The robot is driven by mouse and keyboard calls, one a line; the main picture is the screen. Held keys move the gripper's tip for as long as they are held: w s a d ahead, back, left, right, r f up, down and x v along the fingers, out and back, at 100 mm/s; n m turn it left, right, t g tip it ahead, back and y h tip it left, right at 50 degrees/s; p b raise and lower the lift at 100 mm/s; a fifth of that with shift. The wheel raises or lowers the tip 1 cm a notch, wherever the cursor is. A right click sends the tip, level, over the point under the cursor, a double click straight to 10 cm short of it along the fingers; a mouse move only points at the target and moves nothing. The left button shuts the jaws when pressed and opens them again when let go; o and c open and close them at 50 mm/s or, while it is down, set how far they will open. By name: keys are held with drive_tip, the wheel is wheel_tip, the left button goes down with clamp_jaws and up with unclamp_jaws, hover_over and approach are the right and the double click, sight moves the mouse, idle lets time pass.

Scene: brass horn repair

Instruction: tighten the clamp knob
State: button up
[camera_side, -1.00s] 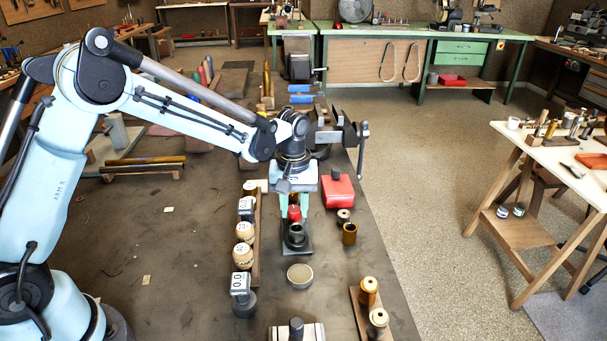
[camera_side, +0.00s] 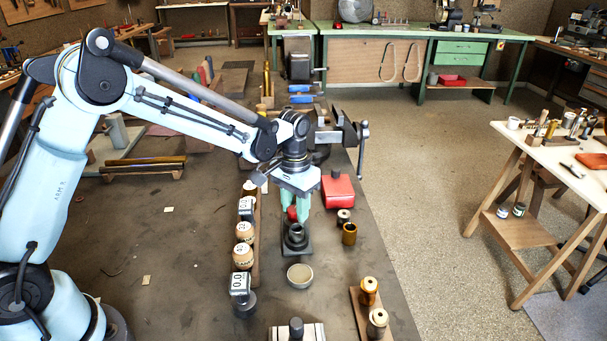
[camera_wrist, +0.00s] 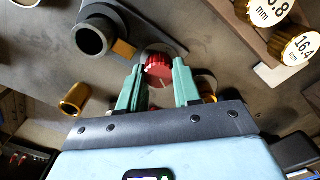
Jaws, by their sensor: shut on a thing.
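The clamp knob (camera_wrist: 158,68) is red and ribbed, with a pale mark on its face. It sits beside the dark clamp block with a round open socket (camera_wrist: 92,38) in the wrist view. In the side view the knob (camera_side: 292,213) is partly hidden behind my gripper's green fingers, just behind the dark socket (camera_side: 296,232). My gripper (camera_wrist: 158,72) points down with one finger on each side of the knob, shut on it. The gripper also shows in the side view (camera_side: 299,212).
A row of labelled gauges and round knobs (camera_side: 243,256) stands close left of the clamp. A red box (camera_side: 338,191) and brass bush (camera_side: 349,233) are at right. A round dish (camera_side: 300,276) lies in front. A bench vise (camera_side: 340,134) stands behind.

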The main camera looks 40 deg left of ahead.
sight(295, 208)
idle(0.5)
drive_tip(key=o, duration=1.1)
drive_tip(key=shift+c, duration=0.2)
wheel_tip(295, 208, up, 12)
drive_tip(key=s+a+t, duration=0.3)
drive_tip(key=s+t, duration=0.4)
drive_tip(key=s, duration=1)
drive_tip(key=shift+a, duration=0.15)
